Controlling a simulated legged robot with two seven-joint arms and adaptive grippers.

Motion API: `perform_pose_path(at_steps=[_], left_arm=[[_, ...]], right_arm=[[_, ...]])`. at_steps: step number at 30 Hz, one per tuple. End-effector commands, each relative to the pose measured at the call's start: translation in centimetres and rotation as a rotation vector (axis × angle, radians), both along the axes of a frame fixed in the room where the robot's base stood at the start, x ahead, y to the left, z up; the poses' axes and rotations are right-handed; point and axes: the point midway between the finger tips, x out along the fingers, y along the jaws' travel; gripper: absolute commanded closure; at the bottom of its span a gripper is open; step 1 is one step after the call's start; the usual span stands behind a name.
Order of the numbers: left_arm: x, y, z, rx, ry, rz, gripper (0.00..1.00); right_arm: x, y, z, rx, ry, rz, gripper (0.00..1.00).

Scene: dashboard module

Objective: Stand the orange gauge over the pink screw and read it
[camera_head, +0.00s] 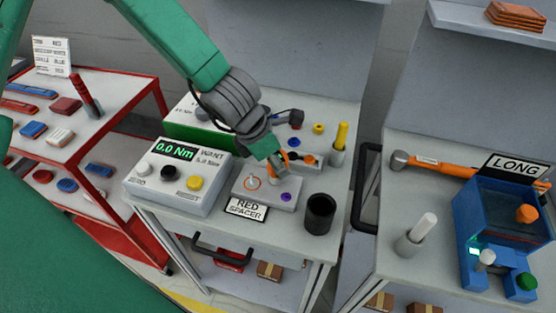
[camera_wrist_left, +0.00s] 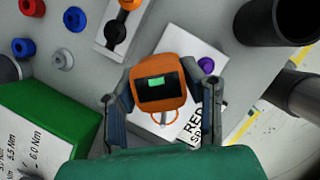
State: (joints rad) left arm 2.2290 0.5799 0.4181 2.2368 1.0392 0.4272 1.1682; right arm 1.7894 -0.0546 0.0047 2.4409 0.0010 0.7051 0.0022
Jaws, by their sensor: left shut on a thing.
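The orange gauge (camera_wrist_left: 178,73) sits between the two fingers of my left gripper (camera_wrist_left: 162,96) in the left wrist view. Its dark face carries a small green display that is too small to read. My left gripper (camera_head: 279,167) is shut on the gauge, above the workbench in the head view. Below it is a pale block (camera_head: 266,201) with an orange ring around a light peg and a purple knob (camera_head: 287,197). It also shows in the left wrist view (camera_wrist_left: 184,50). I cannot make out a pink screw. My right gripper is not in view.
A meter box (camera_head: 178,203) reading 0.0 Nm stands left of the block, by a "RED SPACER" sign (camera_head: 246,209). A black cup (camera_head: 320,214) stands at right. Behind are another block (camera_head: 302,161) and a holder with a yellow handle (camera_head: 341,137). A hammer (camera_head: 440,166) lies on the right bench.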

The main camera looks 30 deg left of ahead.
Motion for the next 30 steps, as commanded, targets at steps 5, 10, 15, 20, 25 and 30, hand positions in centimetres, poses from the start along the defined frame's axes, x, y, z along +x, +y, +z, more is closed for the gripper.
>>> perform_pose_path(at_steps=[5,10,15,20,25,30], left_arm=[[0.02,-0.01,0.0,-0.001,-0.001,0.0,1.0],[0.02,0.0,-0.18,-0.001,-0.001,0.0,1.0],[0.02,-0.01,-0.4,-0.001,-0.001,0.0,1.0],[0.02,-0.01,-0.58,-0.001,-0.001,0.0,1.0],[0.02,-0.01,-0.73,-0.001,-0.001,0.0,0.57],[0.02,-0.01,-0.71,0.0,0.0,0.0,0.4]], right_arm=[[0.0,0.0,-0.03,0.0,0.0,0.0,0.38],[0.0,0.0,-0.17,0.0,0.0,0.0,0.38],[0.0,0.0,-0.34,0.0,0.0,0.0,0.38],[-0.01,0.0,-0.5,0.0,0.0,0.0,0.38],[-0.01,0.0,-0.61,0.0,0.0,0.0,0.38],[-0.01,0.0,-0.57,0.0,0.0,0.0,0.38]])
